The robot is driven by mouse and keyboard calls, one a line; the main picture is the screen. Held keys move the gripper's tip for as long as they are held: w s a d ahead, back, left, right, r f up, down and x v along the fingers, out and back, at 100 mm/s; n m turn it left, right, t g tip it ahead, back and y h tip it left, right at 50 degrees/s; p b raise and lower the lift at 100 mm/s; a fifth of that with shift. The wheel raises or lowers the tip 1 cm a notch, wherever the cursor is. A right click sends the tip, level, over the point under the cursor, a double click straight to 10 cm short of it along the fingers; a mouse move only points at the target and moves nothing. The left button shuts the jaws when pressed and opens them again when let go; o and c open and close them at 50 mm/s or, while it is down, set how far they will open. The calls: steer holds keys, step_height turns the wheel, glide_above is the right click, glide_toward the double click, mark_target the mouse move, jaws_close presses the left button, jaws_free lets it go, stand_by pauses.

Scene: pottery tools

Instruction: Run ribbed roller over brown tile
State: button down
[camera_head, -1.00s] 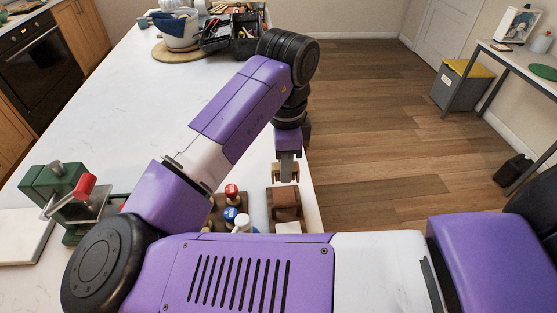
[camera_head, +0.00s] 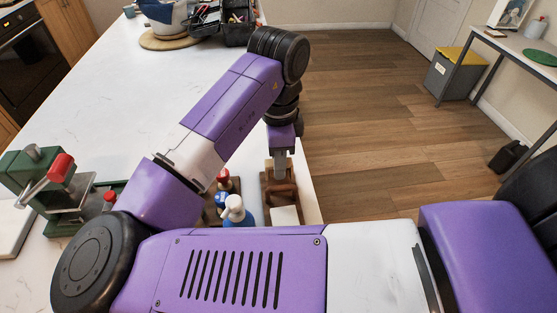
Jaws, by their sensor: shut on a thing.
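My gripper (camera_head: 280,174) points down at the table's right edge and is shut on the small brown tool under it, which I take to be the ribbed roller (camera_head: 283,190). Its ribs are too small to make out. The roller is at or just above a brown slab, seemingly the brown tile (camera_head: 268,207); whether they touch I cannot tell. A tan wooden piece shows beside the fingers. The near end of this group is hidden by my arm.
A pale block (camera_head: 285,215) is nearer me. Left of the slab are a red-topped stamp (camera_head: 223,178) and a blue bottle with a white top (camera_head: 235,211). A green press (camera_head: 50,190) stands at left. The table's (camera_head: 130,90) middle is clear; open floor lies right.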

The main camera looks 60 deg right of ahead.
steer(key=shift+f+b, duration=0.4)
steer(key=shift+f, duration=0.2)
stand_by(0.4)
steer(key=shift+a, duration=0.1)
steer(key=shift+s+a, duration=0.35)
steer(key=shift+a, duration=0.1)
steer(key=shift+s+a+f, duration=0.1)
steer(key=shift+s+a, duration=0.1)
stand_by(0.6)
steer(key=shift+w+d, duration=0.1)
steer(key=shift+w+d+p, duration=0.3)
steer(key=shift+d+p, duration=0.05)
steer(key=shift+d, duration=0.05)
stand_by(0.3)
steer(key=shift+w+d, duration=0.1)
steer(key=shift+w+d, duration=0.3)
steer(key=shift+d, duration=0.05)
